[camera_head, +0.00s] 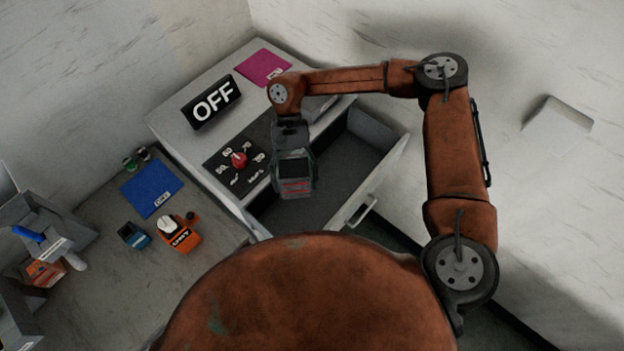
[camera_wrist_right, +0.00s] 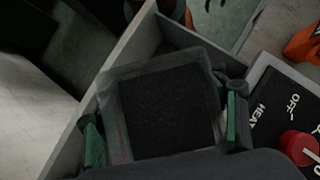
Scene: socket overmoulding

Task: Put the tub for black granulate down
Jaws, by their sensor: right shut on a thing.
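The tub for black granulate (camera_head: 295,186) is a grey, box-shaped container with a dark inside and reddish marking on its side. My right gripper (camera_head: 294,168) is shut on it and holds it over the open drawer (camera_head: 345,172) of the grey machine. In the right wrist view the tub (camera_wrist_right: 165,105) sits between the green finger pads of the gripper (camera_wrist_right: 164,130), with its dark top facing the camera. Whether its underside touches the drawer floor I cannot tell. My left gripper is not in view.
The control panel with a red knob (camera_head: 239,160) is just left of the tub. An OFF sign (camera_head: 211,101) and a magenta mat (camera_head: 262,67) lie behind. On the left bench are a blue mat (camera_head: 152,188), an orange unit (camera_head: 180,235) and a small blue container (camera_head: 133,235).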

